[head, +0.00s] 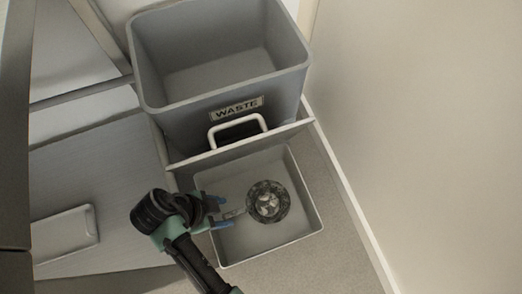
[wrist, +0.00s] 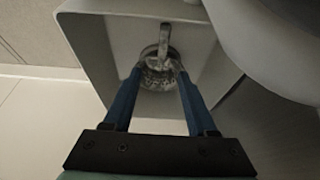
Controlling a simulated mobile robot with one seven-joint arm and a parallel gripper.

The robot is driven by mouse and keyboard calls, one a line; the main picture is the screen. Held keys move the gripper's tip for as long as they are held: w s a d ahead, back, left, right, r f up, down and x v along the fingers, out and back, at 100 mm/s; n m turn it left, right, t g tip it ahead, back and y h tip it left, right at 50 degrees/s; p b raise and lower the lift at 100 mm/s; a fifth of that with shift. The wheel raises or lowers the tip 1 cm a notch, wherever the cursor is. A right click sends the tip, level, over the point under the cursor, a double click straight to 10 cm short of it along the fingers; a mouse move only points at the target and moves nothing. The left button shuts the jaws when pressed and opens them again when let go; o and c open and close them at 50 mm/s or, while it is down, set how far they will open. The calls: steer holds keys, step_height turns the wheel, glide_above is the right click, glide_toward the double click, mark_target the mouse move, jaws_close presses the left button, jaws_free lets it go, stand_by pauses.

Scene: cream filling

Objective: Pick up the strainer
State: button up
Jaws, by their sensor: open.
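The strainer is a dark round mesh bowl (head: 268,201) with pale lumps in it. In the wrist view the bowl (wrist: 158,77) shows between and beyond the open fingertips (wrist: 158,68).
A large grey bin (head: 219,50) labelled WASTE stands behind the tray, with a white handle (head: 237,130) on the panel between them. A wall (head: 420,120) rises on the right.

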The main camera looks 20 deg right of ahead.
mark_target(239, 211)
steer(key=b+x, duration=0.2)
steer(key=x, duration=0.4)
steer(key=shift+f+b, duration=0.1)
steer(key=shift+b, duration=0.25)
steer(key=b+x, duration=0.4)
steer(key=x, duration=0.1)
steer(key=shift+w+a+f, duration=0.2)
steer(key=shift+a+f, duration=0.05)
steer(key=shift+r, duration=0.1)
jaws_close()
stand_by(0.6)
